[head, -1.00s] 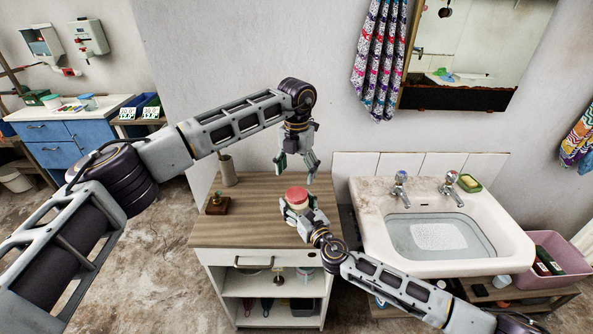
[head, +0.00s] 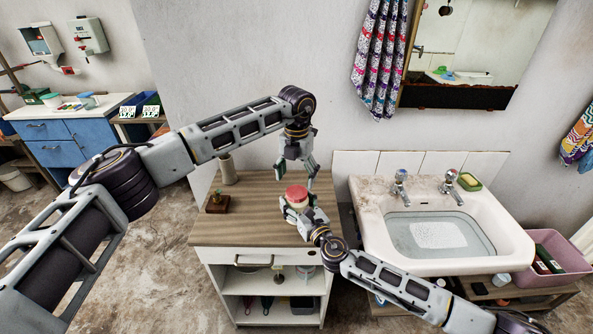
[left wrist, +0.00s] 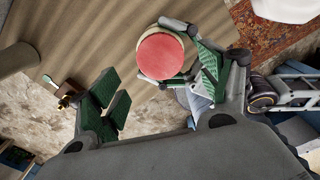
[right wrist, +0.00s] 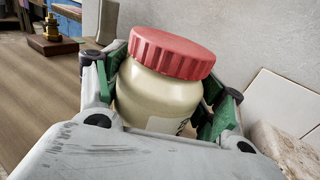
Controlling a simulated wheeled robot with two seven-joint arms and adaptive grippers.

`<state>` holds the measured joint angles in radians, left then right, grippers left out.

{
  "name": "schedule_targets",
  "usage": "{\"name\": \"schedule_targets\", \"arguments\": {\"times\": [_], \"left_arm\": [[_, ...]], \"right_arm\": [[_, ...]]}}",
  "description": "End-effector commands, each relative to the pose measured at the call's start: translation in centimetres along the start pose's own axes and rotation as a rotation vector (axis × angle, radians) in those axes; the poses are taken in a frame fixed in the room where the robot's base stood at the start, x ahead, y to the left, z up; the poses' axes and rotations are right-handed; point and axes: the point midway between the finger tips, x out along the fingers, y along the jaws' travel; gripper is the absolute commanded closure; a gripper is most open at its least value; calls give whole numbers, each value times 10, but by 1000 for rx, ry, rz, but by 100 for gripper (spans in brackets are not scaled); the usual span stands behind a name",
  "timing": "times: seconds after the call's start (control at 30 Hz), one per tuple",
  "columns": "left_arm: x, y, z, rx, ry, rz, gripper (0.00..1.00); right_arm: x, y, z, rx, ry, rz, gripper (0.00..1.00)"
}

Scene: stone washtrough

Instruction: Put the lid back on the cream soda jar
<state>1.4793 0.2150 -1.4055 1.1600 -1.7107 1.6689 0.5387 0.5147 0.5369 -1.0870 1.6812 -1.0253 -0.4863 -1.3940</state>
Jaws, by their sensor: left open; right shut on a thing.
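The cream soda jar (right wrist: 155,95) is a pale cream jar with a label edge showing low on its right side. Its red ribbed lid (right wrist: 172,52) sits on the mouth in the right wrist view; I cannot tell whether it is screwed down. My right gripper (head: 298,208) is shut on the jar's body, one finger on each side, over the cabinet top. My left gripper (head: 299,173) is open and empty, pointing down just above the jar. In the left wrist view the lid (left wrist: 160,56) shows near the right-hand finger, apart from the left-hand one.
The wooden cabinet top (head: 245,228) has free room in front and left. A brass piece on a wooden block (head: 217,203) and a beige cylinder (head: 227,168) stand at the left. The stone washtrough (head: 375,225) stands close on the right, the wall behind.

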Motion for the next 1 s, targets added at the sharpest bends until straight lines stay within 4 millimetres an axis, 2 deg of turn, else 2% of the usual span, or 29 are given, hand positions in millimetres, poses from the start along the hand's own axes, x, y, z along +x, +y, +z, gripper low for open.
{"name": "schedule_targets", "arguments": {"times": [0.3,0.5,0.9,0.93,1.0], "left_arm": [[38,0,0,0,2,0,22],[52,0,0,0,0,1,22],[57,0,0,0,0,0,22],[57,0,0,0,0,0,24],[57,0,0,0,0,0,33]], "right_arm": [[0,0,0,1,0,0,98],[0,0,0,1,0,0,98],[0,0,0,1,0,0,98],[0,0,0,1,0,0,98],[0,0,0,1,0,0,98]]}}
